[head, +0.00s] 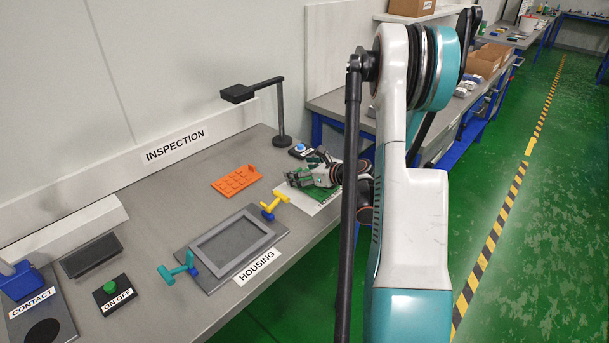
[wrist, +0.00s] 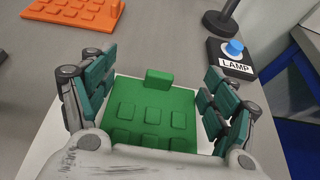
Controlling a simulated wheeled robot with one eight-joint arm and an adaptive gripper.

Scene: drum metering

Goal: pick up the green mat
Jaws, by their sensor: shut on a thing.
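The green mat (wrist: 132,90) has a raised tab at its far edge and several raised pads. It fills the middle of the wrist view, between the finger pads of my gripper (wrist: 154,76). My gripper is shut on it, with one finger on each of its left and right sides. In the head view my gripper (head: 299,178) is low over the bench beside a white label sheet (head: 308,204). There the mat is mostly hidden by the fingers. I cannot tell whether the mat still touches the sheet.
An orange mat (head: 236,180) lies to the left. A lamp (head: 282,122) and a blue LAMP button (head: 300,148) stand behind. A yellow handled clamp (head: 274,205) is close in front, by the grey housing frame (head: 205,245). The right bench edge is near.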

